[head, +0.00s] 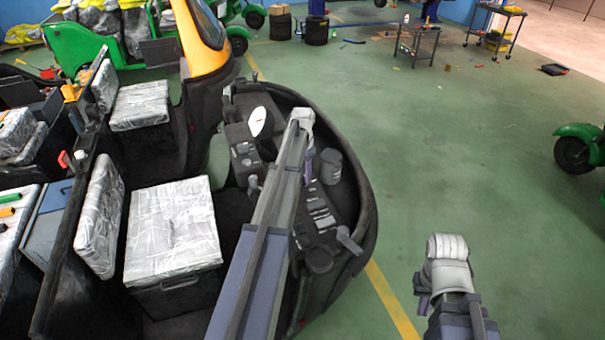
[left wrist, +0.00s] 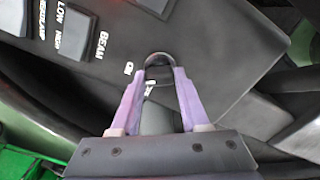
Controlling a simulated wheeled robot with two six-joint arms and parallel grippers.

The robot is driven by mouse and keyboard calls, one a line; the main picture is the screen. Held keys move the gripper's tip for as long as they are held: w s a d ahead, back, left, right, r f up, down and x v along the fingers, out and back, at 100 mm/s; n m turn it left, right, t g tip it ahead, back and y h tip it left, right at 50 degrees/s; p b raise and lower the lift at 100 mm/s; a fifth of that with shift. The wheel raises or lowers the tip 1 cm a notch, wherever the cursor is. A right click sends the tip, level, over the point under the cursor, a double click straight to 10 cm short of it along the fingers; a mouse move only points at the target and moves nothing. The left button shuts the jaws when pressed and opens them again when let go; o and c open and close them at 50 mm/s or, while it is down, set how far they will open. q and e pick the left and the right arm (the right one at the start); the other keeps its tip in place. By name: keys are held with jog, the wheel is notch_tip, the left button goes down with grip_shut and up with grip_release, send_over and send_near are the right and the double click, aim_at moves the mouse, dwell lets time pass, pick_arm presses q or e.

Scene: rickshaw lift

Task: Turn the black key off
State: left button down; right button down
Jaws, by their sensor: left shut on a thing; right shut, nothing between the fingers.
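The black key (left wrist: 158,60) sits in the dark dashboard panel, its rounded top showing between the fingertips in the left wrist view. A small white ON label is beside it, and another label is partly covered by the fingers. My left gripper (left wrist: 160,80) is shut on the key, with one purple finger on each side. In the head view my left gripper (head: 309,168) is at the rickshaw dashboard (head: 318,215), and my arm hides the key there. My right gripper (head: 423,292) is shut and empty, away from the dashboard at the lower right.
The dashboard also bears labelled switches (left wrist: 75,32), a grey cup-like part (head: 330,165) and a lever (head: 348,240). Plastic-wrapped seats (head: 172,230) are on the left. The green floor (head: 480,150) to the right is mostly clear, with a cart (head: 418,42) further back.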

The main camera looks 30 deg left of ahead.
aim_at(302, 175)
pick_arm(q)
jog(key=n, duration=0.6)
jog(key=shift+n, duration=2.8)
jog(key=shift+c, duration=2)
grip_release()
notch_tip(302, 175, up, 8)
jog(key=p, duration=0.8)
jog(key=shift+f, duration=0.1)
